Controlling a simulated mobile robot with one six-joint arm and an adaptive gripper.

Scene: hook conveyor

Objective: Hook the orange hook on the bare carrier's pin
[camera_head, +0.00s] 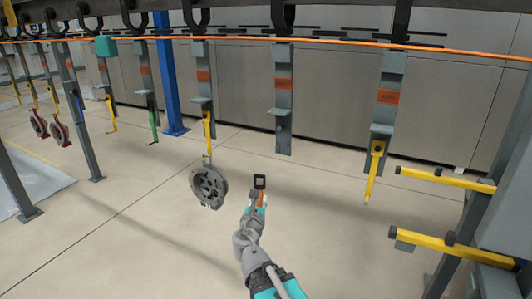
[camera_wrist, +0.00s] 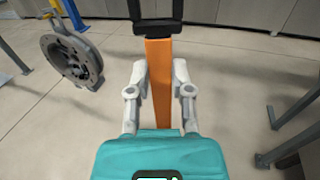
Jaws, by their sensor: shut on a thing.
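The orange hook (camera_wrist: 160,85) stands upright between my gripper's fingers in the wrist view, with a black square loop (camera_head: 260,182) at its top. My gripper (camera_head: 257,201) is shut on the hook's orange shank and is also in the wrist view (camera_wrist: 160,92). The bare carrier (camera_head: 284,95) is a grey plate with an orange label, hanging from the overhead line. Its small ledge and pin (camera_head: 279,128) show near the lower part, with no hook on them. In the head view the loop appears below the carrier's lower end, apart from it.
The carrier to the left bears a yellow hook (camera_head: 208,130) with a round grey part (camera_head: 209,187). The carrier to the right bears a yellow hook (camera_head: 374,175). Yellow rack arms (camera_head: 445,180) stick out at the right. A blue post (camera_head: 168,80) stands behind.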

